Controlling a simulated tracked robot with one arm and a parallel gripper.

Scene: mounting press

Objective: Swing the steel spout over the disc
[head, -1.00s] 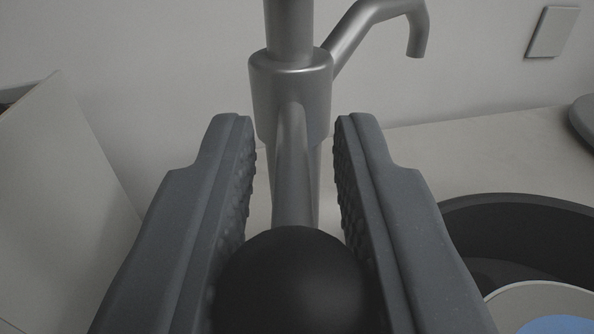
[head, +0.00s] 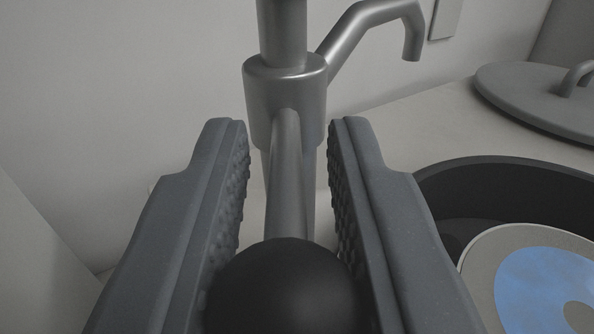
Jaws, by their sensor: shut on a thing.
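The steel spout (head: 352,38) branches from the collar (head: 285,95) of an upright steel post and bends down at its tip, at the upper right. A steel lever arm (head: 286,190) runs from the collar toward me and ends in a black ball knob (head: 287,290). My gripper (head: 289,150) is shut on the black knob, one ribbed finger on each side. The disc (head: 480,260), pale grey with a blue ring, shows at the lower right, partly cut off by the frame. The spout tip is behind and left of the disc in this view.
The disc lies at a dark round pot (head: 510,175) on the right. A grey round lid (head: 530,100) with a handle lies on the pale counter behind it. A pale panel (head: 30,270) stands at the left. A wall plate (head: 444,18) is on the back wall.

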